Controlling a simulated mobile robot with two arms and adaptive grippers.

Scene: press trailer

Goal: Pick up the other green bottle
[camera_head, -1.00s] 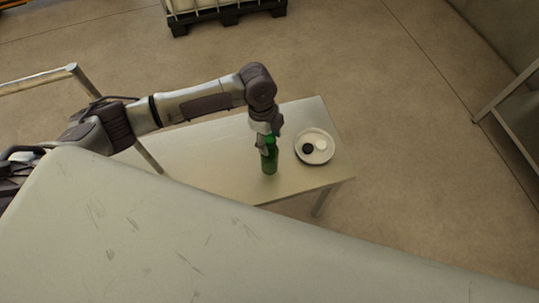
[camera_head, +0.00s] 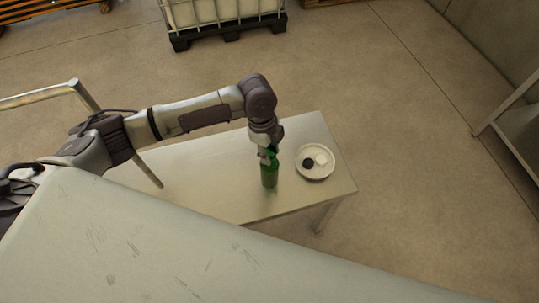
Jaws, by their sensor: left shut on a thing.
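A green bottle (camera_head: 269,177) is upright over the metal table (camera_head: 220,200), near its right part. My left gripper (camera_head: 267,155) comes down from above and is shut on the bottle's upper part. The fingers hide the bottle's neck. I cannot tell whether the bottle's base touches the table or is slightly above it. My right gripper is not in view. I see no second green bottle.
A white plate (camera_head: 314,175) with a black and a white round thing lies right of the bottle. A metal rail (camera_head: 40,95) stands at left. A caged white tank on a dark pallet (camera_head: 230,33) stands behind.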

